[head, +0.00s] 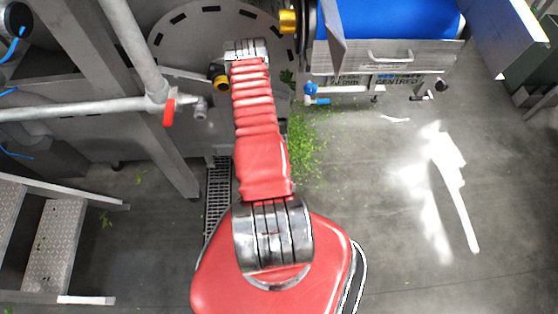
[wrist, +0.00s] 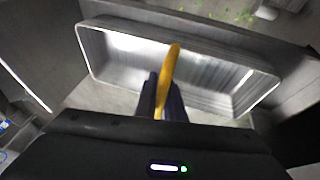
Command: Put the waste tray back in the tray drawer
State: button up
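The waste tray (wrist: 93,58), a shallow grey metal box with a pale rim, fills the upper middle of the wrist view. A yellow handle (wrist: 172,62) stands out over it. My gripper (wrist: 164,84) has its dark fingers close on both sides of this handle, with no clear gap. The tray's inside looks bare where I see it. In the head view my gripper and the tray are hidden beyond the end of my red arm. I cannot make out the tray drawer for certain in either view.
A grey machine with a blue belt (head: 390,18) and a handled front panel (head: 390,56) stands at the top right. A pipe with a red-handled valve (head: 169,111) is left of my arm. Green scraps (head: 312,150) litter the floor. Steps (head: 50,240) stand left. The right floor is open.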

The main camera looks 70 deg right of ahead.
jog(key=o, duration=0.5)
jog(key=shift+c, duration=0.2)
jog(key=shift+r, duration=0.1)
jog(key=v, duration=1.2)
dwell(0.5)
